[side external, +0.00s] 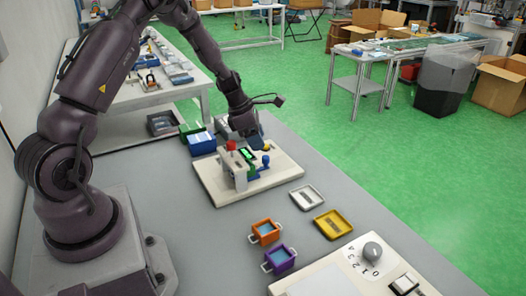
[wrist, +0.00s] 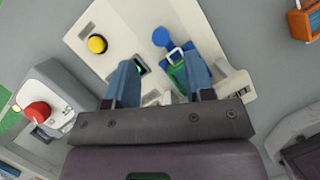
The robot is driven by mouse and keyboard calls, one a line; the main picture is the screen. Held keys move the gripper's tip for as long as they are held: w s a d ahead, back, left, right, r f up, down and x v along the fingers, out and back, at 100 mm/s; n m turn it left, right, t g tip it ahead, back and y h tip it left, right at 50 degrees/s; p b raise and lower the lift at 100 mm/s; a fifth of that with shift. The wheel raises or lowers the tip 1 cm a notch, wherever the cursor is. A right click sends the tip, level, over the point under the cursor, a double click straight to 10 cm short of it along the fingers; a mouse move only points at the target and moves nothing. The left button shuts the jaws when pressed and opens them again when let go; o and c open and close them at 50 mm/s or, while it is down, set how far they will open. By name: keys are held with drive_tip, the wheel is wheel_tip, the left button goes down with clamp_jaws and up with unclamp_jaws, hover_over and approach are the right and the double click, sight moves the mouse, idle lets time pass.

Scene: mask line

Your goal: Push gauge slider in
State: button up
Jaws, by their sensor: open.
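The gauge device stands on a cream board (side external: 284,171) in the side external view; the board also shows in the wrist view (wrist: 80,27). A blue round-ended part (side external: 265,161), possibly the slider, sits at its right side; in the wrist view it (wrist: 162,37) lies just beyond the fingers. A small green-lit display (side external: 246,156) is beside it. My gripper (side external: 258,142) is low over the device, pointing down. In the wrist view its two blue fingers (wrist: 158,72) are apart, with nothing clearly held between them. The right finger partly hides a green piece and a grey loop.
Blue (side external: 201,143) and green bins are behind. Orange (side external: 265,232) and purple (side external: 279,260) cups, white (side external: 307,197) and yellow (side external: 333,225) trays and a dial panel (side external: 352,262) lie nearer the front.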

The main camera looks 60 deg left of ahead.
drive_tip(key=v, duration=0.6)
drive_tip(key=shift+r, duration=0.4)
drive_tip(key=m+g+y, duration=0.2)
drive_tip(key=m+g, duration=0.2)
drive_tip(key=m, duration=0.7)
approach(266, 156)
drive_tip(key=f, duration=0.9)
drive_tip(key=shift+d+f, duration=0.2)
drive_tip(key=shift+f, duration=0.1)
clamp_jaws()
drive_tip(key=shift+g, duration=0.3)
drive_tip(key=shift+s, duration=2.05)
